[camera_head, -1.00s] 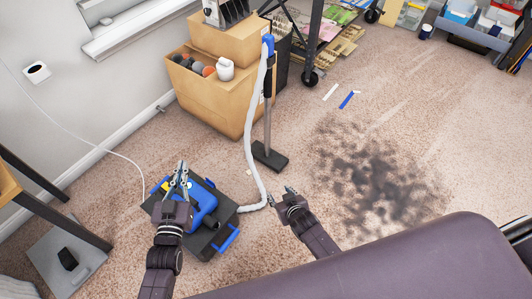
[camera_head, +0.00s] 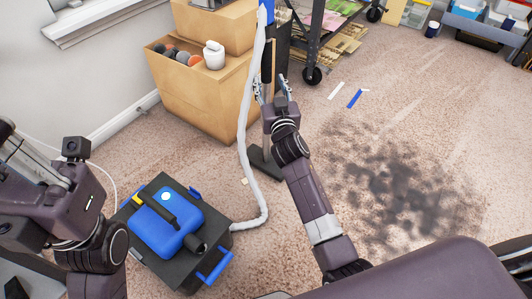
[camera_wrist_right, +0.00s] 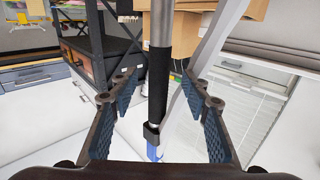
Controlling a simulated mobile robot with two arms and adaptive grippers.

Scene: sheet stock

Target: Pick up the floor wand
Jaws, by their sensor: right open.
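The floor wand (camera_head: 266,62) stands upright on the carpet by the cardboard boxes. It has a blue top, a dark tube and a flat dark floor head (camera_head: 264,166). A pale hose runs from its top to the blue and black vacuum (camera_head: 172,222). My right gripper (camera_head: 271,88) is open at the wand's tube. In the right wrist view the wand's black grip section (camera_wrist_right: 158,90) stands between the spread fingers, with a visible gap on both sides. My left arm shows at the left, but its fingers do not show.
Cardboard boxes (camera_head: 195,95), the lower one holding rollers and a white bottle, stand just behind the wand. A black wheeled rack (camera_head: 312,45) is behind to the right. A dark stain (camera_head: 395,190) marks the open carpet at right.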

